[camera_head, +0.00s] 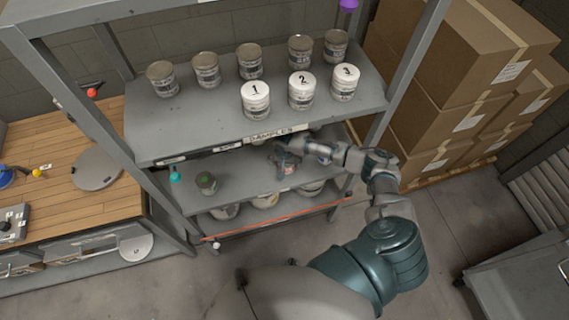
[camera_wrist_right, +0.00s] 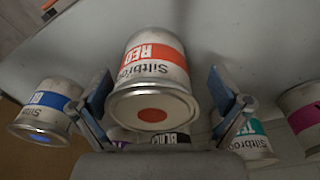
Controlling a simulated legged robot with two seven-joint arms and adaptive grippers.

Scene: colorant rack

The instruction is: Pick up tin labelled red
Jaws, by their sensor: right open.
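The tin labelled red (camera_wrist_right: 152,72) is white with a red band reading RED and a red dot on its lid. It appears upside down in the right wrist view. My right gripper (camera_wrist_right: 160,80) is open, with one finger on each side of this tin; whether either finger touches it I cannot tell. My left gripper is not in view.
Near the red tin are a blue-banded tin (camera_wrist_right: 45,110), a teal-banded one (camera_wrist_right: 250,138) and a magenta one (camera_wrist_right: 303,118). The upper shelf (camera_head: 205,125) holds several tins, some numbered, above my gripper. Cardboard boxes (camera_head: 455,75) stand right of the rack.

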